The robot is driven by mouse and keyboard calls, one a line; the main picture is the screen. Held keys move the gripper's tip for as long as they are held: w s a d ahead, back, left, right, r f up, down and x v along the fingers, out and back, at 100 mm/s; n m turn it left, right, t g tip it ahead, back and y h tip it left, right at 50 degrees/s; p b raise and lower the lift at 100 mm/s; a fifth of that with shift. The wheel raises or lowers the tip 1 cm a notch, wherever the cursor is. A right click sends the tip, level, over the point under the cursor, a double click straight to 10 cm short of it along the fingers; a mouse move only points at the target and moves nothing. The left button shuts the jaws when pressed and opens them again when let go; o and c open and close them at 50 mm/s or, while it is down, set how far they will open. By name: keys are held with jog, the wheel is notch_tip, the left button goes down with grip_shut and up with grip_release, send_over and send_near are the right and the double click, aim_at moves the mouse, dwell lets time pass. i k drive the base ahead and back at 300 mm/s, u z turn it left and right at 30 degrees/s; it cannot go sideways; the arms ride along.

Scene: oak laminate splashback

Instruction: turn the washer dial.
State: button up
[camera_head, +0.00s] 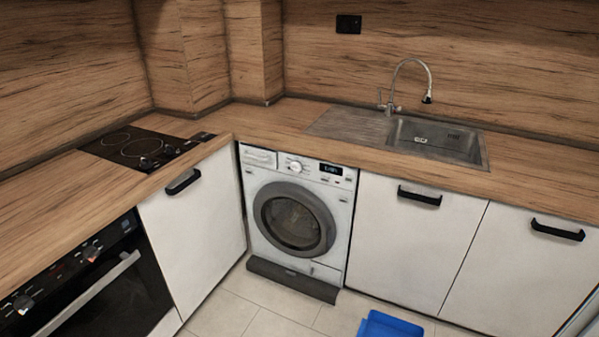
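A white washer (344,208) stands under the oak worktop in the corner, between the white cabinets. Its round door with a dark grey ring (321,239) is closed. The washer dial (296,167) is a small light knob on the top panel, left of the dark display (331,170). The detergent drawer front (258,157) is at the panel's left. The dial's pointer direction is too small to tell. My gripper is not in view, and nothing covers the dial.
A blue object (390,325) is on the tiled floor at the bottom edge, right of the washer. Cabinets with black handles (419,197) flank the washer, and an oven (85,275) is at left. Tiled floor before the washer (262,308) looks clear.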

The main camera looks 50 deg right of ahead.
aim_at(296, 167)
jog(key=i, duration=1)
jog(key=z, duration=0.05)
